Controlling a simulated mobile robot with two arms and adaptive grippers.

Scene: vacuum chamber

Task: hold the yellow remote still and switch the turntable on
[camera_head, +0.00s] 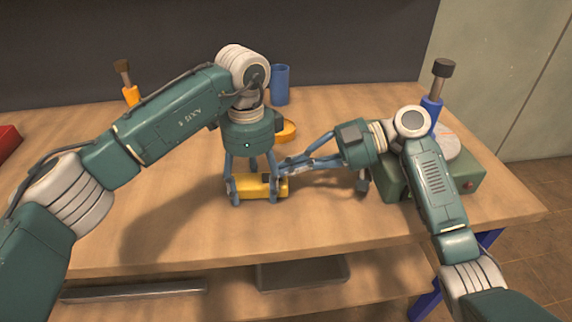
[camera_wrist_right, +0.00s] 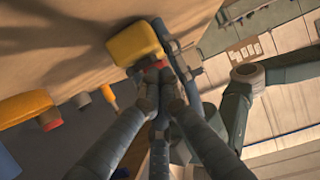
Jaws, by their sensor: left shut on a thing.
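The yellow remote (camera_head: 252,186) lies near the middle of the wooden table. My left gripper (camera_head: 256,194) comes down from above and is shut on it, one finger on each side. In the right wrist view the remote (camera_wrist_right: 135,43) shows a red button (camera_wrist_right: 154,65) on its end. My right gripper (camera_head: 284,172) reaches in from the right, its fingertips together. In the right wrist view its fingertips (camera_wrist_right: 158,88) are right at the red button; I cannot tell whether they touch it. The turntable (camera_head: 468,172), a green box with a pale disc and a small red spot, stands at right, partly behind my right arm.
A blue cup (camera_head: 280,84) and an orange round thing (camera_head: 288,130) stand behind the grippers. An orange-handled brush (camera_head: 129,85) is at back left, a blue-handled one (camera_head: 433,103) by the turntable. A red box (camera_head: 8,141) is at far left. The table's front left is clear.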

